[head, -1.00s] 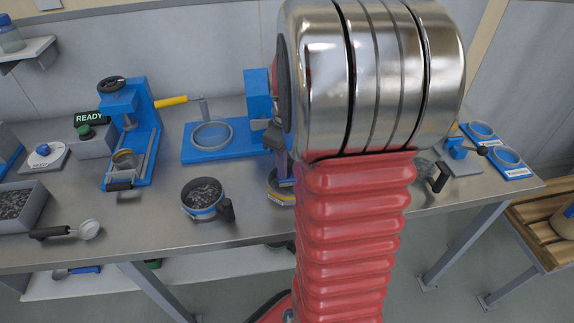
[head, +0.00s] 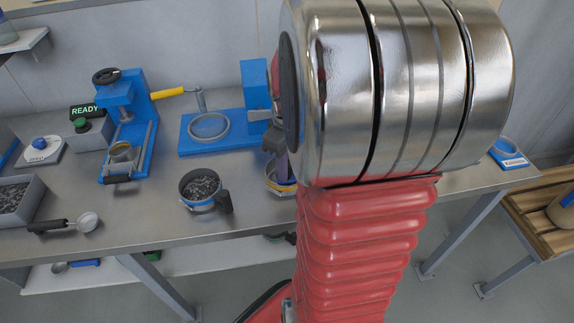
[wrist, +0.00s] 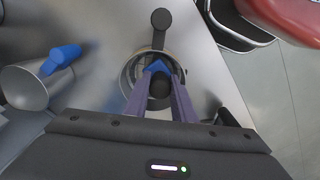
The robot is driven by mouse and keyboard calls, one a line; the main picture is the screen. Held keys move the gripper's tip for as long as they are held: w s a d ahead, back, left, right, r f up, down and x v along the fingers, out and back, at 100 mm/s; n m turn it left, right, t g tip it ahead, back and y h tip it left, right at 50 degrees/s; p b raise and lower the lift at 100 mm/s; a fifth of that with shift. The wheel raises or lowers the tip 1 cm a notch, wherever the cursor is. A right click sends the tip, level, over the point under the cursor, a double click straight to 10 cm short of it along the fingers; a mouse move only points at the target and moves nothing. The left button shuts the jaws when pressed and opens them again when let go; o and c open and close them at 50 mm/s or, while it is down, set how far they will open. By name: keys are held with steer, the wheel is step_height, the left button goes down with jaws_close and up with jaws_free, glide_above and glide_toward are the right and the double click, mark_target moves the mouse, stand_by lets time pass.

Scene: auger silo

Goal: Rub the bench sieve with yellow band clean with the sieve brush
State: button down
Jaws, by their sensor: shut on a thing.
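The bench sieve with yellow band (head: 281,187) stands near the front of the bench, partly hidden behind my arm. In the wrist view its round metal rim (wrist: 126,73) and dark handle (wrist: 160,32) show, with the handle pointing up the picture. My gripper (wrist: 161,80) is shut on the sieve brush (wrist: 157,67), of which a blue part and a dark part show between the purple fingers. The brush is over or inside the sieve opening. I cannot tell whether its bristles touch the mesh. In the head view the fingers are mostly hidden behind my arm.
A blue-banded sieve full of dark grains (head: 203,190) stands to the left. A blue press (head: 128,125), a blue stand with a ring (head: 209,127), a scoop (head: 75,223) and a grain bin (head: 14,200) share the bench. A metal cup (wrist: 25,88) is left in the wrist view.

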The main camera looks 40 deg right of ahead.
steer(key=shift+r, duration=0.1)
steer(key=shift+r, duration=3.9)
